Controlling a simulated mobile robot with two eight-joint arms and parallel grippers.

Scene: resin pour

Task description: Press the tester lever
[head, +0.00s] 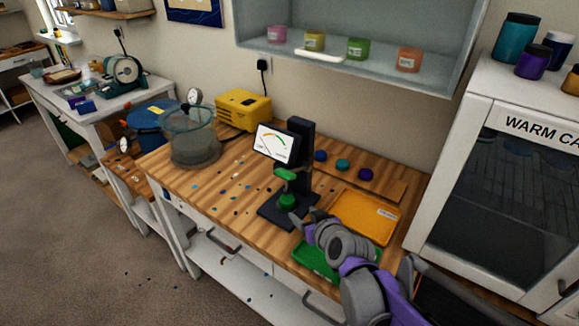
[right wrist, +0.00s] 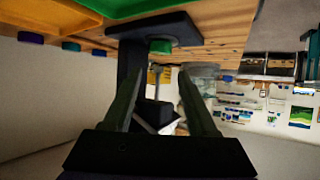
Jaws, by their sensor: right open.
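The tester is a black stand (head: 300,150) on the wooden bench, with a white dial screen (head: 276,143). Its green lever (head: 285,175) sticks out above a round green pad (head: 287,201) on the black base. My right gripper (head: 313,216) is in front of and to the right of the tester, low near its base, apart from the lever in the picture. In the right wrist view, which looks inverted, the open, empty fingers (right wrist: 156,85) point toward the tester, with its green pad (right wrist: 160,46) and base (right wrist: 160,28) beyond. I cannot make out the lever clearly there. My left gripper is out of view.
Colored pucks (head: 342,164) line the back. A mesh-like container (head: 194,150) and yellow box (head: 243,108) stand left. A warm cabinet (head: 520,190) stands right.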

